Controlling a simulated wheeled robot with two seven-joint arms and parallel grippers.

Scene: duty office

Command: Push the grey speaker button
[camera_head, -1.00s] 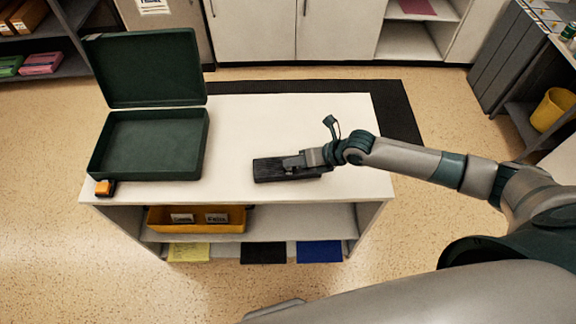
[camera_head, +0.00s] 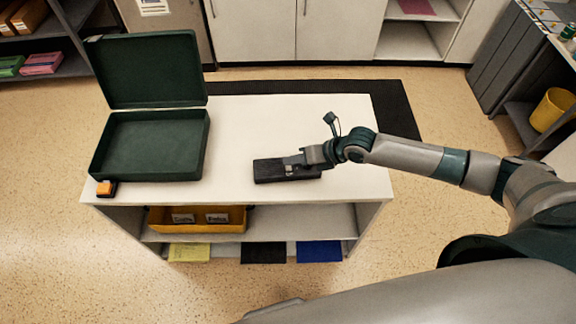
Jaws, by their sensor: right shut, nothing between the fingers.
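A dark, flat device (camera_head: 268,171) lies on the white counter top (camera_head: 240,125), right of its middle. A small light spot shows on its top beside my fingers; I cannot tell for sure whether it is the grey speaker button. My right gripper (camera_head: 291,163) is shut and empty. Its fingertips are over the device's top, at or very close to the surface; whether they touch cannot be made out. The gripper hides part of the device's right end. My left gripper is not in view.
An open green case (camera_head: 150,175) stands on the counter's left, its lid raised. A small orange item (camera_head: 106,188) sits at the front left corner. A yellow tray (camera_head: 197,226) is on the shelf below. The counter between case and device is clear.

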